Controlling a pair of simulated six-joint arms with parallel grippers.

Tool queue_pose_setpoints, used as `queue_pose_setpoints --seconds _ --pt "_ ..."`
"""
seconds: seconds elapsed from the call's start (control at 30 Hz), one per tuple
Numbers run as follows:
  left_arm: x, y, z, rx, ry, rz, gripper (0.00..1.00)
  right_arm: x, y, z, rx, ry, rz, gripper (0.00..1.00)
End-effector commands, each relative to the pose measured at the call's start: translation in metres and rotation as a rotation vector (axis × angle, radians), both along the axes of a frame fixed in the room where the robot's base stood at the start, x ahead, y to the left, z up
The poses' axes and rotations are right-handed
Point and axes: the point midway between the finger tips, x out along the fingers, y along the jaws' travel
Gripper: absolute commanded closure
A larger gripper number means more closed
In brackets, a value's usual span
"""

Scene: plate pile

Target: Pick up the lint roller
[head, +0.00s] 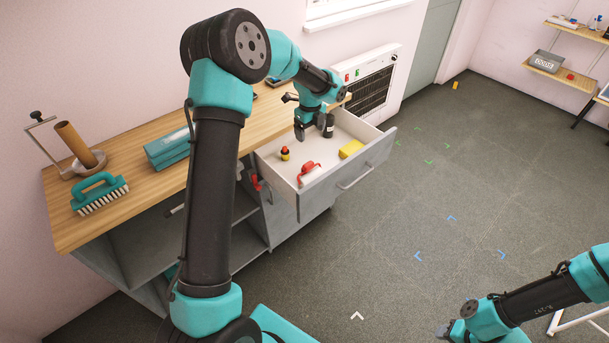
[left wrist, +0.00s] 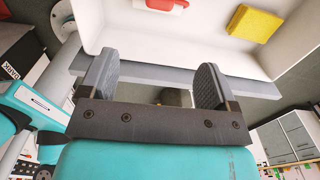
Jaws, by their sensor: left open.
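The lint roller (head: 309,174), with a red handle and a white roll, lies in the open drawer (head: 352,184) near its front wall. Part of its red handle (left wrist: 163,4) shows at the top edge of the left wrist view. My left gripper (head: 309,129) hangs over the drawer, apart from the roller and further back. In the left wrist view its two fingers (left wrist: 155,82) are spread with nothing between them. My right gripper (head: 444,329) is low at the right, small and partly cut off, so its jaws cannot be made out.
The drawer also holds a yellow block (head: 351,148), a small red-and-black item (head: 285,153) and a dark bottle (head: 329,127). On the wooden worktop (head: 145,193) are a teal brush (head: 98,191), teal boxes (head: 168,148) and a holder with a brown tube (head: 76,144).

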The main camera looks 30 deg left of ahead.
Motion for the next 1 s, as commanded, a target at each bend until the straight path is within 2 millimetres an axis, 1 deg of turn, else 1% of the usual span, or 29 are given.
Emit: queue_pose_setpoints --seconds 0.07,0.3,0.47,0.57,1.0 --pt "-0.001 0.005 0.002 0.003 0.004 -0.013 0.17 0.0 0.0 0.0 0.0 0.0 0.0 0.57" --pt "-0.001 0.005 0.002 0.003 0.004 -0.014 0.17 0.0 0.0 0.0 0.0 0.0 0.0 0.57" --pt "-0.001 0.005 -0.004 0.003 0.004 -0.014 0.17 0.0 0.0 0.0 0.0 0.0 0.0 0.57" --pt "-0.001 0.005 -0.015 0.003 0.006 -0.013 0.17 0.0 0.0 0.0 0.0 0.0 0.0 0.57" --pt "-0.001 0.005 -0.09 0.003 0.006 -0.013 0.17 0.0 0.0 0.0 0.0 0.0 0.0 0.57"
